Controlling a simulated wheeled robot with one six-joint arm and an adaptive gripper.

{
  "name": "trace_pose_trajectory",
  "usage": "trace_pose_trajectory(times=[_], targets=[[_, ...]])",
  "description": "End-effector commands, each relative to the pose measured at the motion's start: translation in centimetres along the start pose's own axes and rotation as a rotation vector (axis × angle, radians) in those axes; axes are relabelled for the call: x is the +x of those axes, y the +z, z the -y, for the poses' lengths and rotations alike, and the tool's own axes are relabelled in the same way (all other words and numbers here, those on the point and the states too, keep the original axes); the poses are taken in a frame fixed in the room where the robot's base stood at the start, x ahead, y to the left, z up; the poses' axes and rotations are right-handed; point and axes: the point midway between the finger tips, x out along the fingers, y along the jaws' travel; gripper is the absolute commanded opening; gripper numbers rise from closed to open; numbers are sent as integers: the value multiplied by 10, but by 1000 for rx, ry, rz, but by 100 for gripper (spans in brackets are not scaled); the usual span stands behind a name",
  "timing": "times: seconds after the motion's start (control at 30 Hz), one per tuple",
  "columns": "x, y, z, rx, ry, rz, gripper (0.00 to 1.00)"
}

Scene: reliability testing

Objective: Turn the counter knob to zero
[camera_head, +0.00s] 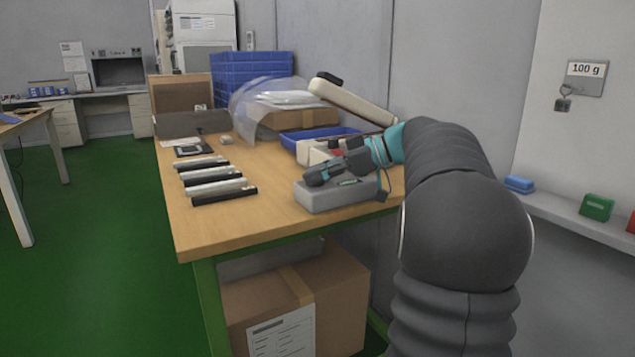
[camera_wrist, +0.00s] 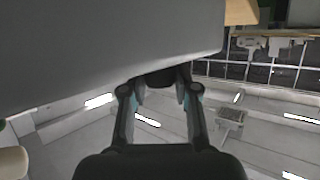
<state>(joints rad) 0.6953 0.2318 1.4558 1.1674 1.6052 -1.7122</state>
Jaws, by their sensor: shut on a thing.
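The counter is a grey box (camera_head: 335,196) on the wooden table, near its right front part. Its grey body also fills the upper left of the wrist view (camera_wrist: 90,45). My gripper (camera_head: 316,177) reaches in from the right, at the top left of the counter. In the wrist view, my gripper's two fingers (camera_wrist: 158,88) stand on either side of a dark round knob (camera_wrist: 160,78) and are shut on it. The knob's markings and the counter's reading cannot be made out. In the head view my gripper hides the knob.
Several dark and light bars (camera_head: 216,180) lie in a row left of the counter. A blue tray (camera_head: 300,143), a beige hinged device (camera_head: 350,100) and a clear curved cover (camera_head: 258,105) stand behind. The table's front edge (camera_head: 290,232) is close to the counter.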

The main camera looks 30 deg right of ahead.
Motion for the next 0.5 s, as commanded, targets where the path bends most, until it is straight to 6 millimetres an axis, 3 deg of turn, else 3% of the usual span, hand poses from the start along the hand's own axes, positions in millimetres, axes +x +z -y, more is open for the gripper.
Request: trace_pose_trajectory(times=[0.03,0.5], targets=[[3,6,1,7,30,-2,0],[0,0,0,63,147,-3,0]])
